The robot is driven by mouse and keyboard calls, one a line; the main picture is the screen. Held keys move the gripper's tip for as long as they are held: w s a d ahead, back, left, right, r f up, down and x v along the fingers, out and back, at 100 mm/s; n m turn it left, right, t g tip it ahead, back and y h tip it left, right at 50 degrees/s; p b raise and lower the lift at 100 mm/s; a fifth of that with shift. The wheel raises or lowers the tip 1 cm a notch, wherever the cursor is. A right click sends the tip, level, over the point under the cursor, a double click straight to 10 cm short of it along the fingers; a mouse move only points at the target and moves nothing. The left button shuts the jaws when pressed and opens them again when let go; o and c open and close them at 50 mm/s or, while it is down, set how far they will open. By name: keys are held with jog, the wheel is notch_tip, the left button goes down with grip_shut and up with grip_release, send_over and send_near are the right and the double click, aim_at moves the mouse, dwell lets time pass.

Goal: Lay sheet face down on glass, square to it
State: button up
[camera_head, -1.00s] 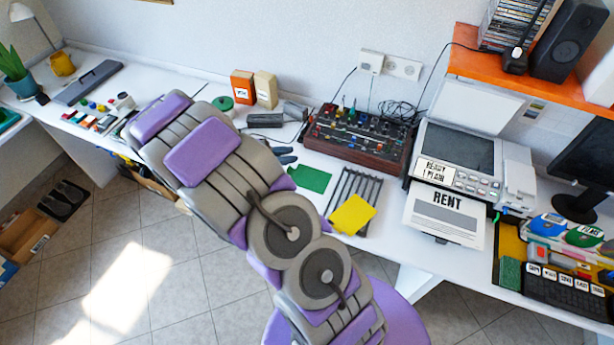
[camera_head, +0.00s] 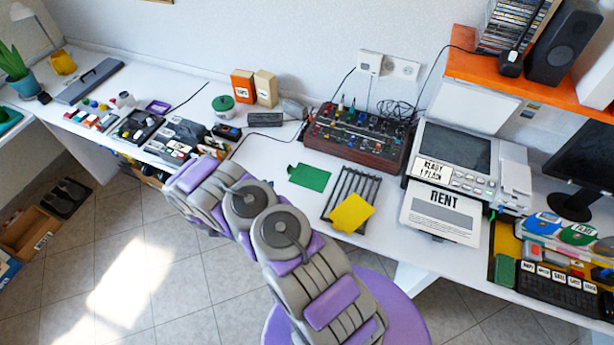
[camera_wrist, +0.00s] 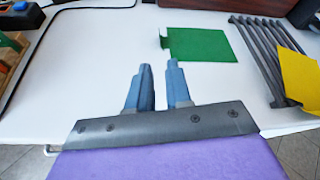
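A white sheet (camera_head: 459,233) printed with a large word, apparently RENT, and a grey block lies printed side up at the front of the copier. The copier's dark glass (camera_head: 455,148) is bare, with its white lid (camera_head: 470,105) raised behind it. My gripper (camera_wrist: 159,68) shows in the wrist view with its two blue-grey fingers apart and nothing between them. It is over the white desk, on the near left side of the green sheet and well left of the copier. In the head view my own arm mostly hides the fingers.
A green sheet (camera_head: 309,177) lies flat on the desk. A yellow sheet (camera_head: 351,214) rests on a dark slatted rack (camera_head: 345,184). A mixer box (camera_head: 358,138) with cables stands left of the copier. Clear desk (camera_head: 265,165) lies left of the green sheet.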

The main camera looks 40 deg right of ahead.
jog(key=b+x, duration=0.1)
jog(key=x, duration=1.5)
jog(key=shift+d+b, duration=0.25)
jog(key=shift+b, duration=0.05)
grip_shut()
